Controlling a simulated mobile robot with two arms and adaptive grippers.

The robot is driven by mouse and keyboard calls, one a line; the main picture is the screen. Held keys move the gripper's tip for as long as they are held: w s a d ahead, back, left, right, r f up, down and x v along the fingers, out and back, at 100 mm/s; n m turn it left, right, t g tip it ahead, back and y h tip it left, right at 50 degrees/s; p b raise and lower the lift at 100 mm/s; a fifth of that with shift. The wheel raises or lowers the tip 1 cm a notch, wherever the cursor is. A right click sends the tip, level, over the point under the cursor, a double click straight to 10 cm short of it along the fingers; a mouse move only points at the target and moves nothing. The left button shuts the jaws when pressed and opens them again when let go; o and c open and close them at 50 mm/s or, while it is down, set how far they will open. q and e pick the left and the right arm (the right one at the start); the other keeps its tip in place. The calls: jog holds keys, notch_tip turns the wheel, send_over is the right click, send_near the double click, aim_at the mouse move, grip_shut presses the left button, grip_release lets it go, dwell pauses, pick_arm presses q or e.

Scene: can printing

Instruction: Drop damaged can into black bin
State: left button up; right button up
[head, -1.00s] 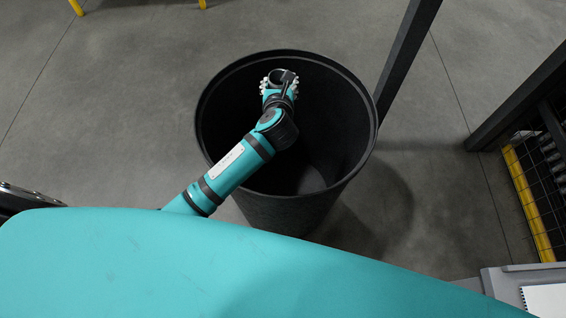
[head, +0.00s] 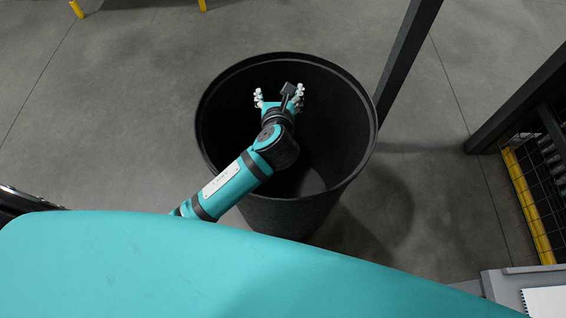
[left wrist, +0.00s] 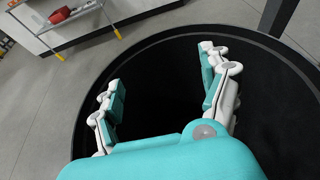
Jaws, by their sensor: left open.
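The black bin (head: 345,110) stands upright on the floor in the middle of the head view. My left gripper (head: 279,92) is open above the bin's mouth, within its rim as seen from the head. Its two fingers are spread wide and nothing is between them. In the left wrist view the open left gripper (left wrist: 160,72) is empty over the dark inside of the bin (left wrist: 262,65). No can is visible in either view now; the bin's bottom is mostly hidden by my arm and shadow. My right gripper is not in view.
A dark post (head: 408,55) rises just behind the bin's right side. A dark frame with mesh and a yellow edge (head: 528,205) stands at the right. A white notepad (head: 545,300) lies at the lower right. The floor left of the bin is clear.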

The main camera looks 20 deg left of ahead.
pick_arm(q)
jog(key=v, duration=0.7)
